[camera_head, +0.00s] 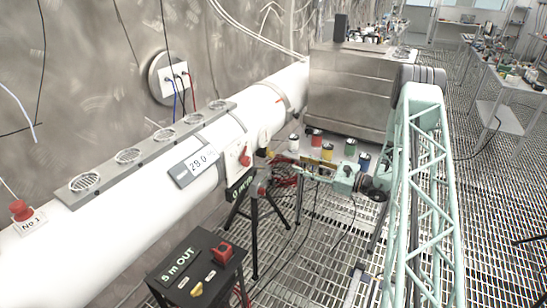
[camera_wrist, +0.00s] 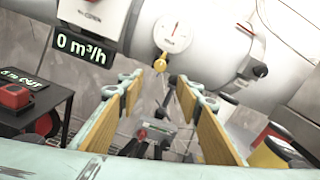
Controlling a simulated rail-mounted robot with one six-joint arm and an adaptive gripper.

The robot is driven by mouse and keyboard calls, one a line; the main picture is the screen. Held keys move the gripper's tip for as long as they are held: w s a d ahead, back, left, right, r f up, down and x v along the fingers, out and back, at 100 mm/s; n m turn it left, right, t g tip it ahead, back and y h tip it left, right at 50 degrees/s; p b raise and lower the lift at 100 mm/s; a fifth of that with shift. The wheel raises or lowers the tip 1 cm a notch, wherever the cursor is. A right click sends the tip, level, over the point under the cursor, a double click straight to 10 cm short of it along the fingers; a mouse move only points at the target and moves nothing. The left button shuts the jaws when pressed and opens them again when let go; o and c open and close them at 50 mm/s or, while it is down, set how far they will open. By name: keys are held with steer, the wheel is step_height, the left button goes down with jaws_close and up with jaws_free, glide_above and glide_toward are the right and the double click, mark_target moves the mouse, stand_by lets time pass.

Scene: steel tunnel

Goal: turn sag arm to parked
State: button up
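No label reading sag arm or parked is legible, so I cannot tell which part it is. In the wrist view, a round white dial (camera_wrist: 172,34) with a red needle sits on the white pipe (camera_wrist: 210,28). A small yellow round part (camera_wrist: 160,65) is below the dial. In the head view my gripper (camera_head: 300,166) is beside the pipe, partly lost among cables.
A black "0 m³/h" display (camera_wrist: 84,46) hangs at upper left. A tripod (camera_head: 254,215) stands on the grated floor below the pipe. A black "5 m OUT" box (camera_head: 195,270) is at front. Several coloured cans (camera_head: 327,151) stand behind my gripper. A steel cabinet (camera_head: 350,92) is behind.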

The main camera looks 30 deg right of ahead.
mark_target(273, 155)
steer(key=shift+w, duration=0.1)
stand_by(0.3)
steer(key=shift+b+x, duration=0.6)
steer(key=shift+x, duration=6.2)
steer(key=shift+a, duration=0.1)
steer(key=c, duration=0.8)
steer(key=shift+c, duration=0.2)
